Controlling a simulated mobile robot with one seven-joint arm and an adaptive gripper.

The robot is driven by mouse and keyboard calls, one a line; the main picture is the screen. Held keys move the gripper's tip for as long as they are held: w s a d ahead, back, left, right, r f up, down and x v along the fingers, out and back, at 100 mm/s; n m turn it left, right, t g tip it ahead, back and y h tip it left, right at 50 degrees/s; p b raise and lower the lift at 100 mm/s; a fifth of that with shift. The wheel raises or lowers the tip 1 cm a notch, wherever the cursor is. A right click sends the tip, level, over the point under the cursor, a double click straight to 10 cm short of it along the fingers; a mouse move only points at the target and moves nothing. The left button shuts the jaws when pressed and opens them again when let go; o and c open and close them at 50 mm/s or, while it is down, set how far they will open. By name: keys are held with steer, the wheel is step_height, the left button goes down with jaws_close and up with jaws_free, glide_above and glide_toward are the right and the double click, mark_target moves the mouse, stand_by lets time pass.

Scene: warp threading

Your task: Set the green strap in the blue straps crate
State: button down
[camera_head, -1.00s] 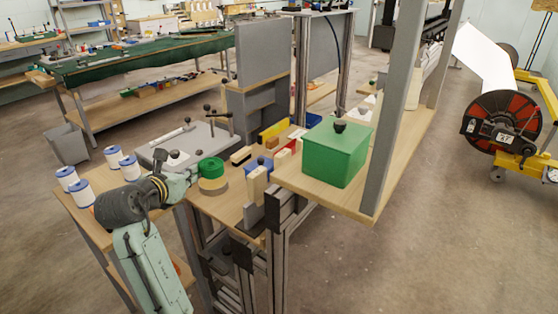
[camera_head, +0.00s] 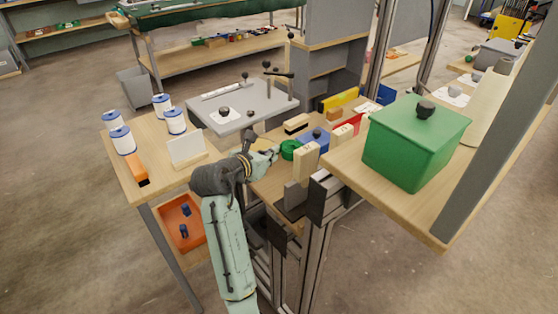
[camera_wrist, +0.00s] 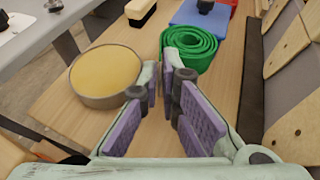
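The green strap (camera_wrist: 190,48) is a coiled roll on the wooden bench, just beyond my fingertips in the wrist view. It also shows in the head view (camera_head: 290,149), right of my gripper (camera_head: 272,155). In the wrist view my gripper (camera_wrist: 162,82) is open, with a narrow empty gap between its purple-padded fingers. The fingertips overlap the roll's near left edge in the picture; I cannot tell whether they touch it. A blue box (camera_head: 314,142), apparently the straps crate, stands behind the roll with a dark knob on top. Its blue surface (camera_wrist: 193,14) is cut by the wrist view's top edge.
A round tan-topped tin (camera_wrist: 106,75) stands left of the roll. A dark-and-cream brush-like block (camera_wrist: 141,11) lies behind. A pale upright block (camera_head: 305,160) and a green lidded box (camera_head: 415,145) stand to the right. Bare bench (camera_wrist: 95,120) lies near the tin.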

mark_target(270, 175)
step_height(270, 175, down, 4)
steer(key=shift+f, duration=0.1)
steer(key=c, duration=1.8)
jaws_free()
steer(key=v, duration=1.2)
steer(key=shift+b, duration=0.4)
steer(key=shift+w, duration=0.1)
